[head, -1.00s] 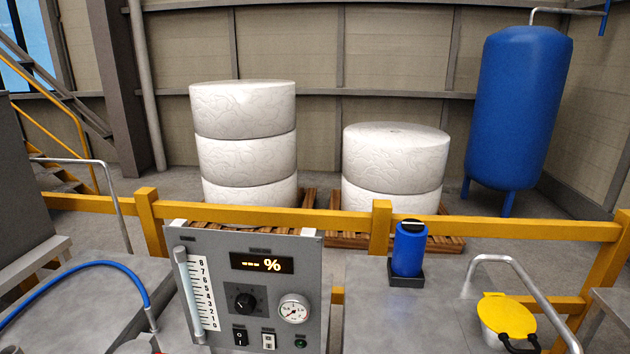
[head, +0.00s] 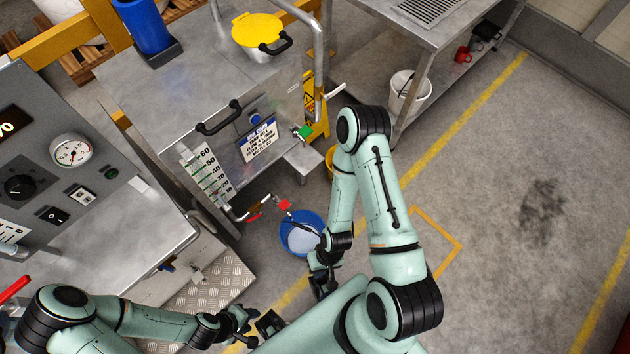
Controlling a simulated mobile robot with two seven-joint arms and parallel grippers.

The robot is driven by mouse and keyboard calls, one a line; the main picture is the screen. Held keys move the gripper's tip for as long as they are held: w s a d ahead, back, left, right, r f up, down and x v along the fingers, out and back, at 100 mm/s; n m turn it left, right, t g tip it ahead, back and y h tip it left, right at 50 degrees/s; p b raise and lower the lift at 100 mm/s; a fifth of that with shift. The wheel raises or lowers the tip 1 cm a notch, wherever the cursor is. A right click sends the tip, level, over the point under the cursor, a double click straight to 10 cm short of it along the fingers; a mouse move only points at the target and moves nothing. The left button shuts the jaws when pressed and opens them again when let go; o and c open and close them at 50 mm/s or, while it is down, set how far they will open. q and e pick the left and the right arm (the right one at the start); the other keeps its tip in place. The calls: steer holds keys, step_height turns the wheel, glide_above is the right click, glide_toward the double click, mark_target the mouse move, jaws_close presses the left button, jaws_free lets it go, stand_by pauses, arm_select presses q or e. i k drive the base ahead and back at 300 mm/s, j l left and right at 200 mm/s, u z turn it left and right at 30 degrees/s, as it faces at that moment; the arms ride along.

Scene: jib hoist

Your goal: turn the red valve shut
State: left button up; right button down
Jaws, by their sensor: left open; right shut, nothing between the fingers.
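A small valve with a red tag (head: 284,204) sits on a thin pipe at the lower front of the steel tank, above a blue bucket. A red handle (head: 254,217) shows on the same pipe, to the left of the tag. A longer red lever (head: 14,289) shows at the left edge; what it belongs to is cut off. My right gripper (head: 321,286) is shut and empty, below the blue bucket in the picture and apart from the red tag. My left gripper (head: 244,322) is open and empty at the bottom, over the floor, away from the valve.
The blue bucket (head: 292,243) holds pale liquid under the pipe. A green-tagged valve (head: 305,132) is higher on the tank (head: 135,90). A control panel (head: 105,205) stands at left. A steel table (head: 430,35) is behind. Open floor lies to the right.

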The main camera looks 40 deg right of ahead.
mark_target(253, 219)
steer(key=k+j+z, duration=0.1)
steer(key=z, duration=0.45)
steer(key=k+j, duration=0.15)
steer(key=k, duration=0.3)
steer(key=k+j, duration=0.2)
steer(key=k, duration=0.25)
steer(key=k+j, duration=0.15)
steer(key=k, duration=0.3)
steer(key=k+j, duration=0.2)
steer(key=k, duration=0.25)
